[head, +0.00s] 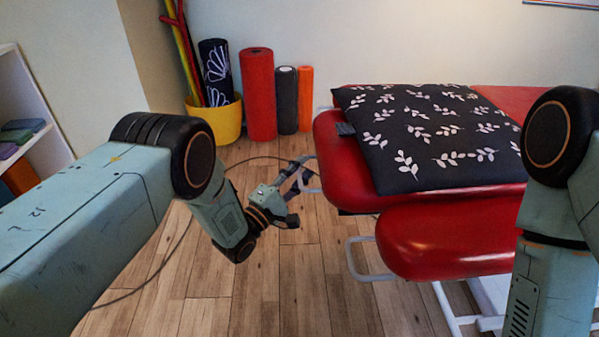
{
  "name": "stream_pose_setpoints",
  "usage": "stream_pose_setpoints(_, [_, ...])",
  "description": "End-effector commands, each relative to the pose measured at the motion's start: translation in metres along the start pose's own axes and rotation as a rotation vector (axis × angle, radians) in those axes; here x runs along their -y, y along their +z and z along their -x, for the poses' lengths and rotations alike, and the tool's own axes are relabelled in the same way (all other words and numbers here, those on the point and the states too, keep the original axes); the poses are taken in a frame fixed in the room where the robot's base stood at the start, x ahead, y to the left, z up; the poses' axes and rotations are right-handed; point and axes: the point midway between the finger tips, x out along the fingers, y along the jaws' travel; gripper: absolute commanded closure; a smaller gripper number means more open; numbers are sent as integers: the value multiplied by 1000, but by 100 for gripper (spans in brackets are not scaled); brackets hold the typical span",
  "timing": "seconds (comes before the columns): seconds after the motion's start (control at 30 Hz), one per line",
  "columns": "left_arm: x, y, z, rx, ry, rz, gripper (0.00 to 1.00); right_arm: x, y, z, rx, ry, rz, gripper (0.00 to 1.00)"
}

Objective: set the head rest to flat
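The red padded couch (340,160) stands at the right. A nearer red pad (450,240) sits in front of its main pad and looks lower; I cannot tell for sure which section is the head rest. A pale metal loop handle (313,190) sticks out at the main pad's left end, and another loop handle (362,265) at the nearer pad's left end. My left gripper (297,195) is open, its fingers spread, beside the upper handle. I cannot tell whether it touches the handle. My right gripper is out of view; only its arm shows.
A dark leaf-patterned cushion (425,135) lies on the couch. A yellow bucket (218,120) with rolls and poles, a red roll (259,95), a grey roll (287,100) and an orange roll (305,100) stand by the wall. A cable crosses the wooden floor (290,290).

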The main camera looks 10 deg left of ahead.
Motion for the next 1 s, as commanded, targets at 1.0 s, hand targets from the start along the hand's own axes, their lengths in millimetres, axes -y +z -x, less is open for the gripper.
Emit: stream_pose_setpoints(1.0, [0, 0, 120, -1, 0, 0, 68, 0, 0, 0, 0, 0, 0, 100])
